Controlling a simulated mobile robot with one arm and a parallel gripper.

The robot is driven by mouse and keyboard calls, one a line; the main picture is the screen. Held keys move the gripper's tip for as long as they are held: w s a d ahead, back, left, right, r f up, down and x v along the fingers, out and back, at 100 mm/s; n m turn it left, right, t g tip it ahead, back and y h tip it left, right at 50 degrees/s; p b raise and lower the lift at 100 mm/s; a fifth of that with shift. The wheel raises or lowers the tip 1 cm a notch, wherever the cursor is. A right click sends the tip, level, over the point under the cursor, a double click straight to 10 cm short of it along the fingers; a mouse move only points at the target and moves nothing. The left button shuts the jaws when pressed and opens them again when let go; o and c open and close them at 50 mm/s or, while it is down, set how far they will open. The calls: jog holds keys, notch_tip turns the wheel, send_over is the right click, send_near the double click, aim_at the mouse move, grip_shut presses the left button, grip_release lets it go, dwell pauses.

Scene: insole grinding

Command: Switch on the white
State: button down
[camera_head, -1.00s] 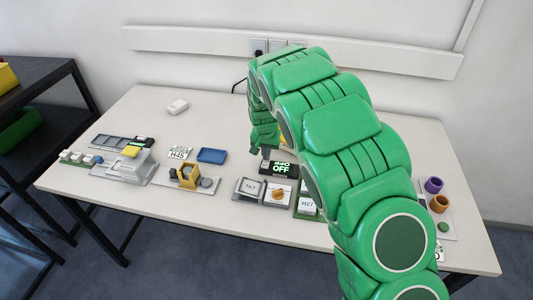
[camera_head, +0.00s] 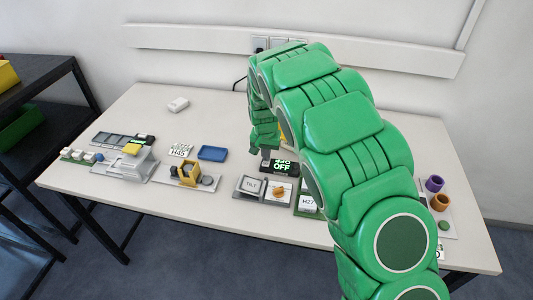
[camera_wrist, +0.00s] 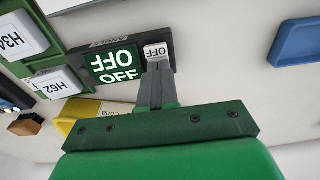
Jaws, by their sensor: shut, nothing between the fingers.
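A dark control box with a green-lit display reading OFF (camera_wrist: 113,66) shows in the wrist view. A small white switch marked OFF (camera_wrist: 156,51) sits on the same box, right of the display. My gripper (camera_wrist: 157,68) is shut and empty, with its grey fingertips at the lower edge of the white switch. I cannot tell whether they touch it. In the head view the box's OFF display (camera_head: 282,166) is near the middle of the table, and my gripper (camera_head: 266,153) is just behind it, partly hidden by my green arm.
In the head view, a TILT panel (camera_head: 250,186) and an orange knob (camera_head: 279,192) stand in front of the box. A blue tray (camera_head: 212,154) lies to the left. A purple cup (camera_head: 434,184) stands at the right. The table's back left is mostly clear around a white block (camera_head: 178,105).

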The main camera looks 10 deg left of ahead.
jog(key=shift+r, duration=0.1)
notch_tip(320, 180, up, 14)
jog(key=s, duration=0.2)
jog(key=shift+s+f, duration=0.2)
dwell(0.4)
jog(key=shift+w+r+t, duration=0.15)
jog(key=shift+w+t, duration=0.25)
jog(key=shift+w, duration=0.2)
dwell(0.3)
jog(key=f, duration=0.4)
jog(key=w+f, duration=0.1)
jog(key=f, duration=0.4)
jog(key=w+f, duration=0.1)
jog(key=f, duration=0.3)
jog(key=shift+w+f, duration=0.15)
jog(key=shift+f, duration=0.25)
jog(key=shift+w+f, duration=0.1)
jog(key=shift+w, duration=0.05)
